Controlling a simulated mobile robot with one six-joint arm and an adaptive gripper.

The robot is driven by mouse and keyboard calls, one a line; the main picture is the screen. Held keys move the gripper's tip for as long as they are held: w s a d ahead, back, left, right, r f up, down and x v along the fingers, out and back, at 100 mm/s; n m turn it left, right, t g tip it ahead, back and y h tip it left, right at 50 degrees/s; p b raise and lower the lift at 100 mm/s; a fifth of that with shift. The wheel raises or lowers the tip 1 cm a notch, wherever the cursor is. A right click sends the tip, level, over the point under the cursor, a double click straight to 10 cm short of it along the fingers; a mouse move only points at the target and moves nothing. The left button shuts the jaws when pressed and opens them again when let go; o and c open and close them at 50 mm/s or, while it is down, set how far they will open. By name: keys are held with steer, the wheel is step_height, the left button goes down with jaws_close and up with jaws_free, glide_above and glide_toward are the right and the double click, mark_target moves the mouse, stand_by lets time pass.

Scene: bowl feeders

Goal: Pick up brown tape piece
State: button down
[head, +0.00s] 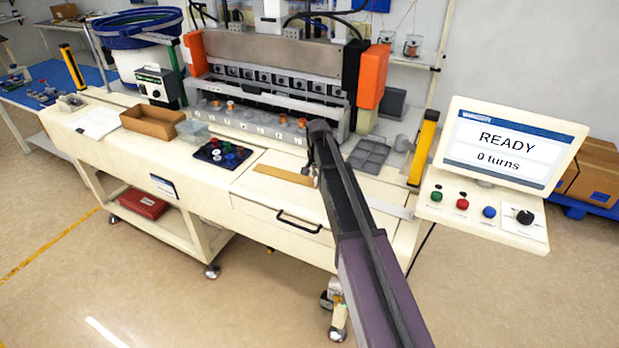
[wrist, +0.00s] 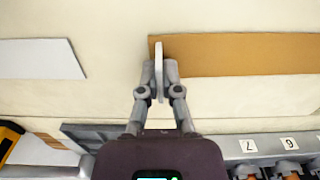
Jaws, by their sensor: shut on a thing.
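The brown tape piece (head: 280,173) is a long flat strip on the cream bench top, in front of the machine. In the wrist view the brown strip (wrist: 245,54) runs from beside my fingertips to the right edge. My gripper (wrist: 158,75) is shut on a thin pale grey piece (wrist: 158,62), seen nearly edge-on between the fingertips. The held piece overlaps the strip's left end in the wrist view; I cannot tell whether it touches the strip. In the head view my gripper (head: 308,170) is at the strip's right end, partly hidden by my arm.
A dark tray of coloured parts (head: 227,152) and a brown open box (head: 152,122) lie to the left. A grey divided tray (head: 369,156) is behind my arm. Numbered stations (wrist: 270,146) line the machine's front. The screen (head: 510,143) reads READY, 0 turns.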

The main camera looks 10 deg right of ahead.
steer(key=shift+r+p, duration=1.6)
steer(key=shift+r, duration=0.1)
steer(key=shift+s+r, duration=0.25)
steer(key=s, duration=0.5)
steer(key=s+d+p, duration=0.1)
steer(key=s, duration=0.4)
steer(key=s+d+r, duration=0.1)
steer(key=s, duration=0.4)
steer(key=shift+s+d, duration=0.2)
steer(key=shift+d, duration=0.05)
